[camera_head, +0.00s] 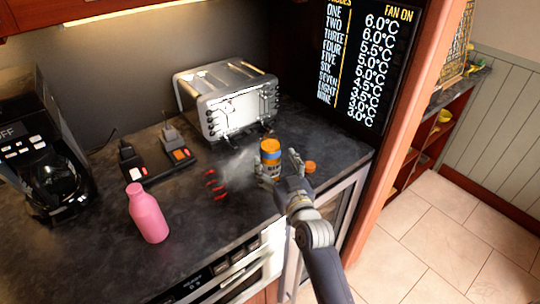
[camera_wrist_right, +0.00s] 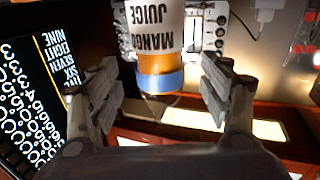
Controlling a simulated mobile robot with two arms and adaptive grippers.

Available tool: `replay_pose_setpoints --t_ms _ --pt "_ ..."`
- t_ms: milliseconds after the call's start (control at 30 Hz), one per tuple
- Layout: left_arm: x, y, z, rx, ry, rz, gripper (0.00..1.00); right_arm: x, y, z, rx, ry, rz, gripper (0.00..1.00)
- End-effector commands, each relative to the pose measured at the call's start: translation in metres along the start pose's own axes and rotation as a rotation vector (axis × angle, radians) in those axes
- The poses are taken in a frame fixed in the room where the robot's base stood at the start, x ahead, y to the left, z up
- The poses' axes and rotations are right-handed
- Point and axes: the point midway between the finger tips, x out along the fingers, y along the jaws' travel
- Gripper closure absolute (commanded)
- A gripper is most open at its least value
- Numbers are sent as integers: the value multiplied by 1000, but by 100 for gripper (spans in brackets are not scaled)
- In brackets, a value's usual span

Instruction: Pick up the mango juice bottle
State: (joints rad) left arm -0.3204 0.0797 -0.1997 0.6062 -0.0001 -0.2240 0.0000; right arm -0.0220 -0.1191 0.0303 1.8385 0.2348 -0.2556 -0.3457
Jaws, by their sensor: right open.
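The mango juice bottle (camera_head: 270,151) stands upright on the dark counter in front of the toaster, with an orange body, a blue band and a white label. In the right wrist view the bottle (camera_wrist_right: 158,62) appears upside down, its label reading "MANGO JUICE". My right gripper (camera_head: 279,167) is open at the bottle, with one finger on each side. In the wrist view, gaps show between the bottle and both fingers of the gripper (camera_wrist_right: 160,82). The bottle's lower part is partly hidden by the gripper in the head view. My left gripper is not in view.
A silver toaster (camera_head: 228,98) stands close behind the bottle. A pink bottle (camera_head: 148,214) and a coffee maker (camera_head: 42,150) are to the left. A small orange object (camera_head: 310,167) lies just right of my gripper.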

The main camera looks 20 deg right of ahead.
Motion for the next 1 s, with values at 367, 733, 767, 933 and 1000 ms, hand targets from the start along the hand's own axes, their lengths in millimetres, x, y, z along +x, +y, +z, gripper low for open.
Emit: replay_pose_setpoints --t_ms 367,733,767,933,1000 --pt "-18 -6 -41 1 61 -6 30 45 0 -6 -1 0 0 28" --pt "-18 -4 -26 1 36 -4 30 50 0 -4 -1 0 0 37" --pt "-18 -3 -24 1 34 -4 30 50 0 -4 -1 0 0 44" --pt "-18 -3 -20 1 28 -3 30 50 0 -4 -1 0 0 83" --pt "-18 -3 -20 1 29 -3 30 50 0 -4 -1 -1 0 88"
